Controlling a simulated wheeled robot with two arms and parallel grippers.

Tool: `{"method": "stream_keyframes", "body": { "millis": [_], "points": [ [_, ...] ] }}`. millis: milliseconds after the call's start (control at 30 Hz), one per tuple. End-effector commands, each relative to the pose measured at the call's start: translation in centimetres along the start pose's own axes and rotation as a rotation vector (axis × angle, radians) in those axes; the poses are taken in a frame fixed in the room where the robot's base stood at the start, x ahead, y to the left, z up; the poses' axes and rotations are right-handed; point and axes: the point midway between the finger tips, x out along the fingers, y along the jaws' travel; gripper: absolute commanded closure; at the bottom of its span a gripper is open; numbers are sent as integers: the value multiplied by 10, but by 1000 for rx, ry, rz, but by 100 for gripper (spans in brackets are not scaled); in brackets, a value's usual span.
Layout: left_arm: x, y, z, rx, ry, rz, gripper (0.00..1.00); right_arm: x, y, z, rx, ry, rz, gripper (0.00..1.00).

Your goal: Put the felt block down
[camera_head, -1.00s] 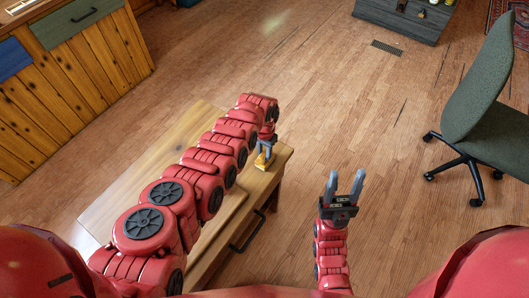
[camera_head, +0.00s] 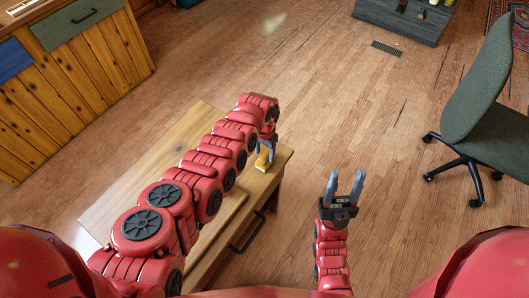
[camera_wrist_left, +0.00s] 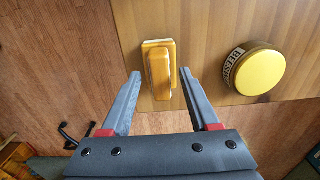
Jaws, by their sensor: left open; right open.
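The felt block (camera_head: 263,158), yellow-orange with a pale edge, rests near the right end of the wooden table (camera_head: 180,130). It also shows in the left wrist view (camera_wrist_left: 158,70), with a raised strip along its top. My left gripper (camera_head: 267,150) is open over the block; in the left wrist view its fingertips (camera_wrist_left: 160,74) lie on either side of the block's image, the right one close to it. Whether that finger touches cannot be told. My right gripper (camera_head: 343,186) is open and empty, over the floor right of the table.
A round yellow tin (camera_wrist_left: 257,72) stands on the table right of the block in the left wrist view; my arm hides it in the head view. A green office chair (camera_head: 478,90) stands at the right. The floor between is clear.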

Motion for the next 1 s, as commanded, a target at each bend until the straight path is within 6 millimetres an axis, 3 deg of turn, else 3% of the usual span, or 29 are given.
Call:
{"method": "stream_keyframes", "body": {
  "millis": [133, 233, 700, 1000],
  "points": [
    [-28, -2, -1, -7, 7, 1, 39, 15, 1, -2, 0, 0, 0, 50],
    [-35, 0, -1, -1, 5, 0, 39, 9, 0, -2, 0, 0, 0, 50],
    [-101, -1, -2, -4, 8, -1, 39, -7, 0, 1, 0, 0, 0, 50],
    [-112, -1, 0, -4, 2, 1, 39, -8, 0, 1, 0, 0, 0, 50]
  ]
}}
